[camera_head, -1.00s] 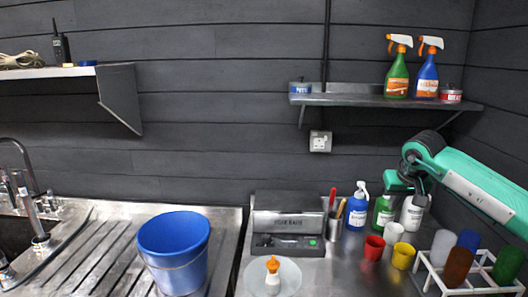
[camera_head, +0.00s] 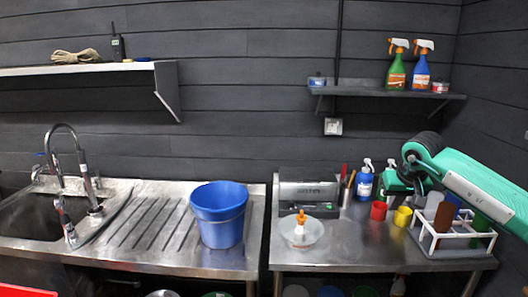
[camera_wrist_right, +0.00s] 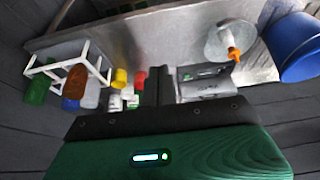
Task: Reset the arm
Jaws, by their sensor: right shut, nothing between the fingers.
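My right arm, green and white, comes in from the right edge of the head view with its black joint bent. Its gripper (camera_head: 419,187) hangs small in the picture in front of the bottles at the back of the right counter, partly covering them. In the right wrist view the dark fingers (camera_wrist_right: 158,86) are together with nothing between them. They touch nothing that I can make out. My left gripper is not in view.
The steel counter (camera_head: 345,250) carries a white rack (camera_head: 455,240) with coloured cups, red (camera_head: 378,210) and yellow (camera_head: 402,216) cups, a grey device (camera_head: 307,195) and a clear dish (camera_head: 302,236). A blue bucket (camera_head: 218,215) stands on the sink's drainboard. A shelf (camera_head: 385,92) holds spray bottles.

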